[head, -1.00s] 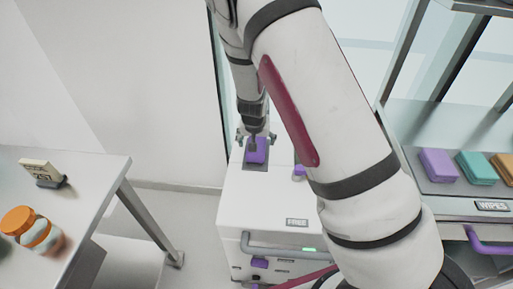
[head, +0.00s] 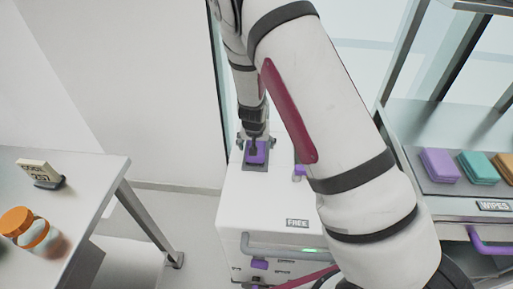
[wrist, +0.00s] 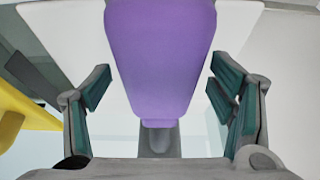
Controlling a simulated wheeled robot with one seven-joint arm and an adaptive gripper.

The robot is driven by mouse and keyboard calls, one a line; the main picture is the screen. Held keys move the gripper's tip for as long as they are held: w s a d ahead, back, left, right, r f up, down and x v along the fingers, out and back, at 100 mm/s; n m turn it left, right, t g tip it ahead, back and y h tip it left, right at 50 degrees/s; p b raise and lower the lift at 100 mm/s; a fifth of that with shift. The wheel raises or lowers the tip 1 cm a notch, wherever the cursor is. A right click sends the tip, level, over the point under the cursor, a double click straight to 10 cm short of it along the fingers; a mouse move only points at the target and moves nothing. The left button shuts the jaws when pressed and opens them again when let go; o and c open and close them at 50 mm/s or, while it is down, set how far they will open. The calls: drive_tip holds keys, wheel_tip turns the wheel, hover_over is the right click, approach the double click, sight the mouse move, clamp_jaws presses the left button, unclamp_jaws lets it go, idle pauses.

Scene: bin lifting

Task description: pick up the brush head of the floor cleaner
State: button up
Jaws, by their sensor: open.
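A purple piece that looks like the brush head (head: 257,156) is at the far end of the white machine's top, over a dark grey plate. In the wrist view the purple piece (wrist: 160,55) fills the middle, running from the top edge down to a narrower end near a grey part. My gripper (head: 255,139) is above it in the head view. In the wrist view its two teal-padded fingers stand open on either side of the purple piece, with gaps showing. The fingertips are partly hidden in the head view.
The white machine (head: 255,208) has a "FREE" label and a grey front rail. At right a tray of wipes (head: 440,165) sits on a cart.

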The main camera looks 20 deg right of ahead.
drive_tip(key=c, duration=1.4)
wheel_tip(320, 180, up, 10)
drive_tip(key=shift+r+p, duration=0.25)
drive_tip(key=shift+p, duration=0.45)
